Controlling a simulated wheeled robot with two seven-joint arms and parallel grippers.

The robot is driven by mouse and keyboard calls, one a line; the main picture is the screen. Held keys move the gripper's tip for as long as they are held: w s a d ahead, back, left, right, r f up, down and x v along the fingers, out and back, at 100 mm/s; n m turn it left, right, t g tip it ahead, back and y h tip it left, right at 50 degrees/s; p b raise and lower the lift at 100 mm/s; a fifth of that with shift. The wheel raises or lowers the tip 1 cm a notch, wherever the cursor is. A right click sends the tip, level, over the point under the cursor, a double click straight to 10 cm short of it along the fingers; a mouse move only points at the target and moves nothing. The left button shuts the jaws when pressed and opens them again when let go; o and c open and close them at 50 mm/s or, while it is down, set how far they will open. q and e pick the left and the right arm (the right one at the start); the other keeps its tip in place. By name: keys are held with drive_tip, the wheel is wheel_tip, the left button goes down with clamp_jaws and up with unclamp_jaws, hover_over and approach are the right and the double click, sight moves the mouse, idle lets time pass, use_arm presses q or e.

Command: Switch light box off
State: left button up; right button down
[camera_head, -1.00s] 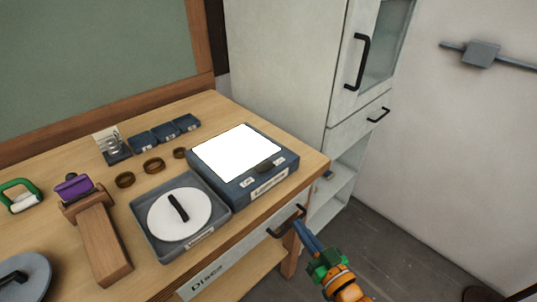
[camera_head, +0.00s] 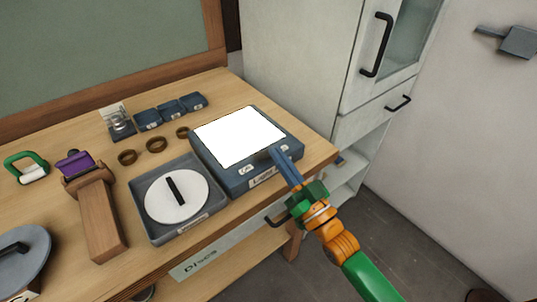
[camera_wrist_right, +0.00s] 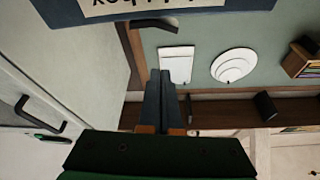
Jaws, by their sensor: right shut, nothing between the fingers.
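The light box (camera_head: 240,180) is a dark blue box with a bright white lit top panel, on the right part of the wooden table. Its switch at the front right of the top is mostly hidden behind my right gripper (camera_head: 276,152). The right gripper is shut and empty, its blue fingertips at the box's front right edge; I cannot tell whether they touch. In the right wrist view, the shut fingers (camera_wrist_right: 167,76) point up toward the box's labelled front (camera_wrist_right: 150,8), which is cut off at the top. My left gripper is not in view.
A grey tray (camera_head: 147,218) with a white disc stands left of the box. A wooden stand (camera_head: 98,228), brown rings (camera_head: 156,145) and small blue boxes (camera_head: 170,109) are farther left and behind. A grey cabinet (camera_head: 290,60) stands behind right. Open floor lies at right.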

sight(269, 166)
drive_tip(key=x, duration=0.4)
drive_tip(key=shift+s+r, duration=0.1)
drive_tip(key=shift+r, duration=0.05)
wheel_tip(269, 166, down, 3)
drive_tip(key=shift+s+a+f, duration=0.1)
drive_tip(key=shift+a+f, duration=0.05)
drive_tip(key=shift+s+f, duration=0.15)
drive_tip(key=shift+f, duration=0.35)
